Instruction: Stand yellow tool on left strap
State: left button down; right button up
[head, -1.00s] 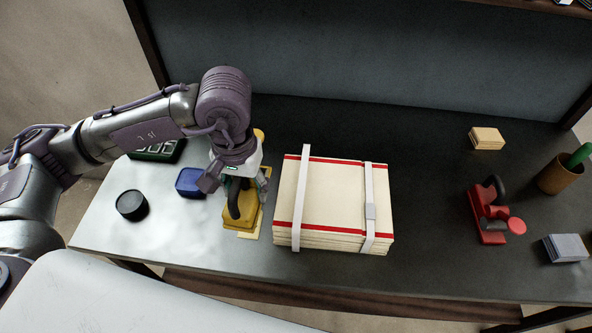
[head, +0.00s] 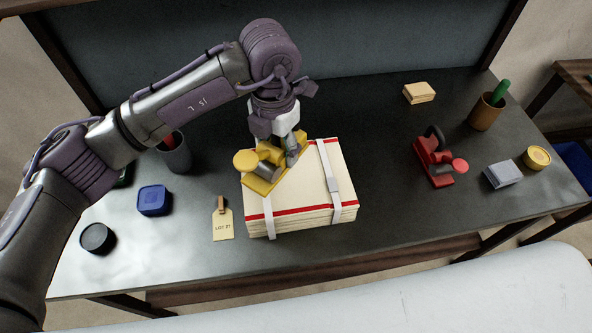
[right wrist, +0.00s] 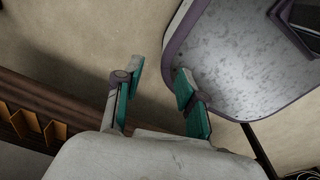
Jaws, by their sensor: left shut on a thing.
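The yellow tool (head: 262,184), with a round yellow knob, is in my left gripper (head: 280,146) over the left part of the cloth stack (head: 310,187). It sits at a slant across the left strap (head: 269,218) and hides that strap's upper part. I cannot tell whether the tool touches the strap. The left gripper is shut on the tool from above. The right strap (head: 328,166), with a buckle, is clear of it. My right gripper (right wrist: 160,80) shows in the right wrist view, fingers apart and empty, away from the stack.
A paper tag (head: 222,227) lies left of the stack, with a blue box (head: 153,201), a black round tin (head: 97,239) and a grey cup (head: 176,156) beyond. A red tool (head: 434,165) stands at the right. The table between the stack and red tool is free.

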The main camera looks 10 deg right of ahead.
pick_arm(q)
jog(key=d+r+n+p, duration=0.1)
jog(key=d+r+n, duration=0.1)
jog(key=d+n, duration=0.6)
jog(key=shift+n, duration=0.5)
jog(key=a+f+p, duration=0.1)
jog(key=a+f, duration=0.1)
jog(key=a, duration=0.1)
jog(key=w+a+f+p, duration=0.1)
jog(key=a+f+p, duration=0.1)
jog(key=a, duration=0.2)
jog(key=w+a+f+p, duration=0.1)
jog(key=a+f, duration=0.1)
jog(key=a, duration=0.2)
jog(key=shift+w+a+f, duration=0.1)
jog(key=shift+a+f, duration=0.1)
jog(key=shift+f+p, duration=1)
jog(key=shift+f, duration=1.1)
pick_arm(e)
notch_tip(320, 180, up, 8)
jog(key=shift+w+a+f, duration=0.2)
jog(key=shift+f, duration=0.05)
